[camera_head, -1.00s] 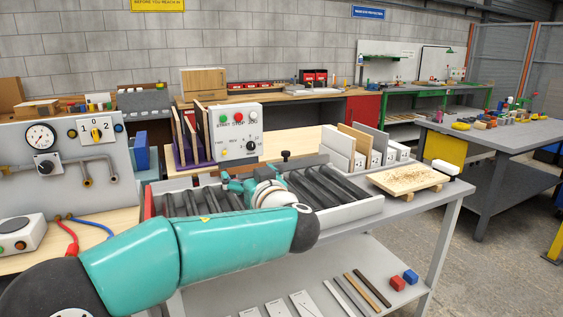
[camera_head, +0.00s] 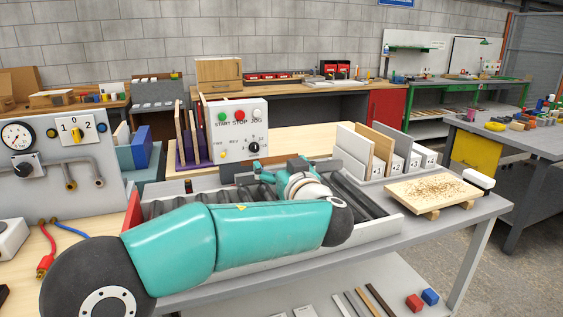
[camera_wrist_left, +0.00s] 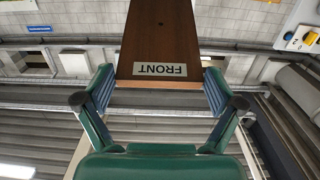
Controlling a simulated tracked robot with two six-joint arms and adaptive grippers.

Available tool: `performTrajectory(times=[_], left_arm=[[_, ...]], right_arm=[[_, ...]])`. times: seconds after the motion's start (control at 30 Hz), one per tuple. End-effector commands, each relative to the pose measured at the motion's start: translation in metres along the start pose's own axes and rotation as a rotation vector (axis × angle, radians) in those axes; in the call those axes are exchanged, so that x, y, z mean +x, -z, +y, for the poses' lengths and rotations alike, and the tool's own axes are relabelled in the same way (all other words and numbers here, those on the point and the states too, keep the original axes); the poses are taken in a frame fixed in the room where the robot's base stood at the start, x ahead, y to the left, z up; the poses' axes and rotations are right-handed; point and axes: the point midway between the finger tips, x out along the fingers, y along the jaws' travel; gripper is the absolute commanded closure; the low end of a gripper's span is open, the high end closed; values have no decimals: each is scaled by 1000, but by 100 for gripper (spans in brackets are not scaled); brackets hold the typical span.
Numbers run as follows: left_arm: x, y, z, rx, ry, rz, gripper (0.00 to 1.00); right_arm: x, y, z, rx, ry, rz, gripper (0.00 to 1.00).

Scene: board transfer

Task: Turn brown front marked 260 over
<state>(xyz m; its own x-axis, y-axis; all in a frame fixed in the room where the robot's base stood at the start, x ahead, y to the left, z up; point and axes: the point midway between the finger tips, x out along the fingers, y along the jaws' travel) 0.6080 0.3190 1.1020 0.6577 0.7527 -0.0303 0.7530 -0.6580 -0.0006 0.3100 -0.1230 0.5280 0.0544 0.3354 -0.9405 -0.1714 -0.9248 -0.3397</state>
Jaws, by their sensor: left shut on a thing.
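A brown front (camera_wrist_left: 160,42) with a white label reading FRONT is between the two fingers of my left gripper (camera_wrist_left: 160,88) in the left wrist view. The label appears upside down there. The gripper is shut on the lower end of the front, and the front runs out of the top of the picture. No 260 marking can be read. In the head view my left gripper (camera_head: 264,178) is above the grey roller conveyor, partly behind my own teal arm. My right gripper is not in view.
A control box (camera_head: 237,132) with START and STOP buttons stands behind the conveyor. A purple rack (camera_head: 190,165) with boards is left of it. A rack of numbered slots (camera_head: 398,166) with upright boards stands right. A speckled board (camera_head: 430,190) lies near the bench's right end.

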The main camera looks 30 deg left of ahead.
Motion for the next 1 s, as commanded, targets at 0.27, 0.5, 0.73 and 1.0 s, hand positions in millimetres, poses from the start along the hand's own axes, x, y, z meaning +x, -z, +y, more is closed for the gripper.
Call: performTrajectory(times=[0.27, 0.5, 0.73, 1.0], left_arm=[[4, -28, -6, 4, 12, 0, 48], [5, -53, -8, 3, 13, 0, 48], [5, -65, -8, 1, 14, 1, 48], [5, -67, -8, 0, 15, 1, 48]], right_arm=[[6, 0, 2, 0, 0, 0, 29], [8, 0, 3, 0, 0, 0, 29], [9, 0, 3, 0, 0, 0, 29], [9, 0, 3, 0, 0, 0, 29]])
